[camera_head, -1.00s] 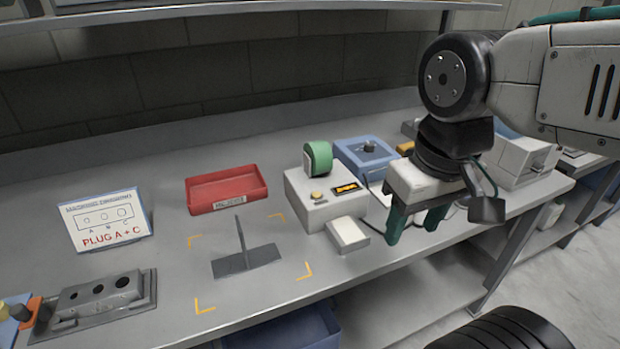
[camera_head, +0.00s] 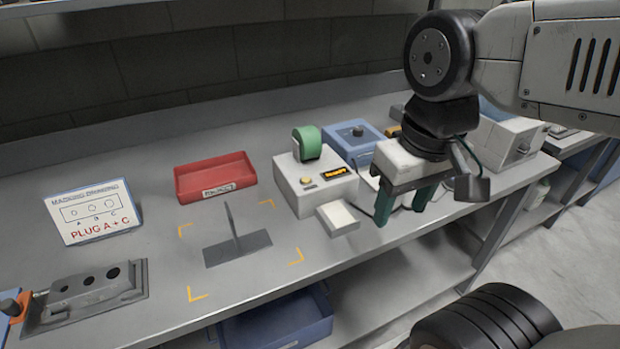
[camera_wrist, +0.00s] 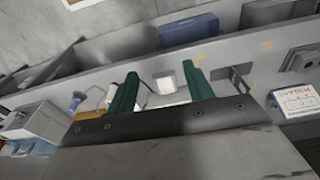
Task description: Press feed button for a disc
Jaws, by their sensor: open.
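The pale dispenser (camera_head: 325,197) stands on the bench with a green roll (camera_head: 309,140) on top. A small round yellow button (camera_head: 307,181) sits on its front top, beside a dark label with yellow lettering. A whitish tray (camera_head: 338,217) juts from its front; a pale square that looks like this tray (camera_wrist: 165,85) shows between my fingers in the wrist view. My gripper (camera_head: 401,214) has two green fingers, spread and empty, pointing down to the right of the tray and apart from the button. The wrist view also shows my gripper (camera_wrist: 162,74).
A red bin (camera_head: 215,179) and a dark upright plate on a flat base (camera_head: 238,250), inside yellow corner marks, stand left of the dispenser. A blue box (camera_head: 357,145) is behind it. A sign (camera_head: 93,211) and a holed grey block (camera_head: 90,290) are far left.

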